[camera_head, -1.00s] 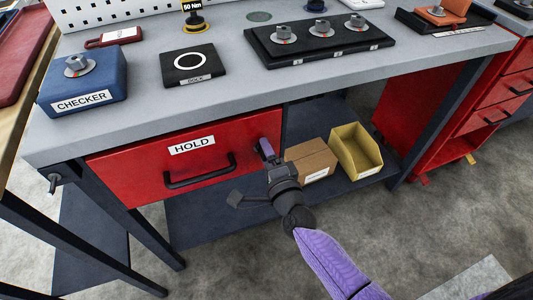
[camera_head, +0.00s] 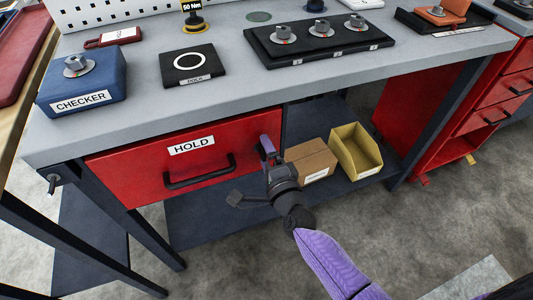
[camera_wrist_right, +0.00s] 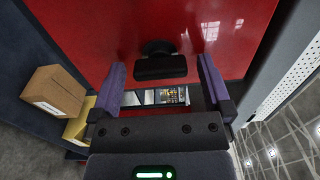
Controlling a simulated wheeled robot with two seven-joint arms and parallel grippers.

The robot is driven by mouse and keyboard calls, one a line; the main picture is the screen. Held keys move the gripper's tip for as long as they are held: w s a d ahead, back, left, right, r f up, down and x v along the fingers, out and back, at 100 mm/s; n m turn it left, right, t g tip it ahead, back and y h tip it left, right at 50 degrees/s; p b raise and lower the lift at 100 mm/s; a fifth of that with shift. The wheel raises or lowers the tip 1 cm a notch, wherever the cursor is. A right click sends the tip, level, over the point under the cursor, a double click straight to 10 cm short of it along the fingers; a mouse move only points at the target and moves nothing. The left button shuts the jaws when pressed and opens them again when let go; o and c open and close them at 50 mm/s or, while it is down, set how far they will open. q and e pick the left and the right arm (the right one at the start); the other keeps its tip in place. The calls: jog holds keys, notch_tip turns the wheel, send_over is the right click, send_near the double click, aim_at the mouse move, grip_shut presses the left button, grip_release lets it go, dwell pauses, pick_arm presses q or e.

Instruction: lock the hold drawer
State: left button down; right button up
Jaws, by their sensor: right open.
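The red hold drawer (camera_head: 140,172) sits under the bench top, its front labelled HOLD, with a black bar handle (camera_head: 200,172). It looks closed. My right gripper (camera_head: 266,150) is at the drawer's right end, hiding most of the lock in the head view. In the right wrist view a black lock knob (camera_wrist_right: 160,67) stands out from the red front. My right gripper's purple fingers (camera_wrist_right: 160,82) are open, one on each side of the knob, with gaps on both sides. My left gripper is not in view.
A cardboard box (camera_head: 312,160) and a yellow bin (camera_head: 356,150) stand on the lower shelf, right of my right gripper. The bench top carries a blue checker box (camera_head: 84,92), a black pad (camera_head: 193,66) and a black panel with several knobs (camera_head: 320,42).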

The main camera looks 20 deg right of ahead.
jog(key=shift+s, duration=0.15)
pick_arm(q)
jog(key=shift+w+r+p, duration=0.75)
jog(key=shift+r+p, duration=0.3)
jog(key=shift+p, duration=0.2)
pick_arm(e)
jog(key=s, duration=0.9)
jog(key=shift+s+d, duration=0.2)
jog(key=shift+s, duration=0.15)
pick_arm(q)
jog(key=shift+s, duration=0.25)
